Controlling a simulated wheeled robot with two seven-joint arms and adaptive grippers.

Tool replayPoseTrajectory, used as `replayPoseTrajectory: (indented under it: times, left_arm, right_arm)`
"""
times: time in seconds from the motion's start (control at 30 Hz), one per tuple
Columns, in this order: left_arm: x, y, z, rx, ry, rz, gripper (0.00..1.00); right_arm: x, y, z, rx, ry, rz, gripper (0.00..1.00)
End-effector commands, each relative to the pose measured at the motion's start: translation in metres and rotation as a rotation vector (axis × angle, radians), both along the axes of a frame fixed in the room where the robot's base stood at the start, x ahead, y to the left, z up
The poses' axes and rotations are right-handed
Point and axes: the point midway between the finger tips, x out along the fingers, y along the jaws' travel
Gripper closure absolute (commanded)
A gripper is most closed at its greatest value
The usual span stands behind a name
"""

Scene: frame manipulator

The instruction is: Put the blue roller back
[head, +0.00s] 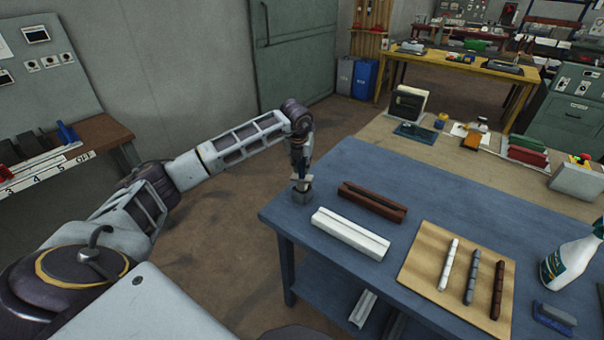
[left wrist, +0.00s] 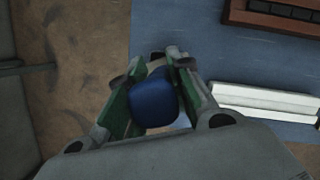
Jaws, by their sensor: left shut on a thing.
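My left gripper (head: 302,186) is over the left edge of the blue table (head: 375,240), pointing down. In the left wrist view its two green-padded fingers (left wrist: 152,98) are shut on a blue piece, the blue roller (left wrist: 154,104), seen end-on. Its length and lower end are hidden, and the head view does not show it clearly. A white grooved block (head: 350,232) and a dark brown grooved block (head: 372,201) lie to the right of the gripper. My right gripper is out of view.
A tan board (head: 425,266) carries a white, a grey and a dark brown segmented stick. A spray bottle (head: 570,262) and a blue brush (head: 554,317) are at the right. A numbered rack (head: 45,172) stands at the far left. The table's left edge is close to my gripper.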

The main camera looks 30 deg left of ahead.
Motion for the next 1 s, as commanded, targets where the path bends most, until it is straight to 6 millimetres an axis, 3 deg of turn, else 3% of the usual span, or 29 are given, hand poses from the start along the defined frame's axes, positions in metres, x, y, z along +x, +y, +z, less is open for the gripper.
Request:
replayPoseTrajectory:
  times: [0.43, 0.8, 1.0]
  left_arm:
    - [0.0, 0.0, -0.006, 0.001, 0.0, 0.0, 1.0]
    - [0.0, 0.0, -0.038, 0.001, 0.0, 0.0, 1.0]
    - [0.0, 0.0, -0.041, 0.001, -0.001, 0.0, 1.0]
  right_arm:
    - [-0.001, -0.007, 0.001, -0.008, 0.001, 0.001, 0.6]
    - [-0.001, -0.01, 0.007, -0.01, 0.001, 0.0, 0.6]
    - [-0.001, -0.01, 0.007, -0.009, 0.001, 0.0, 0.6]
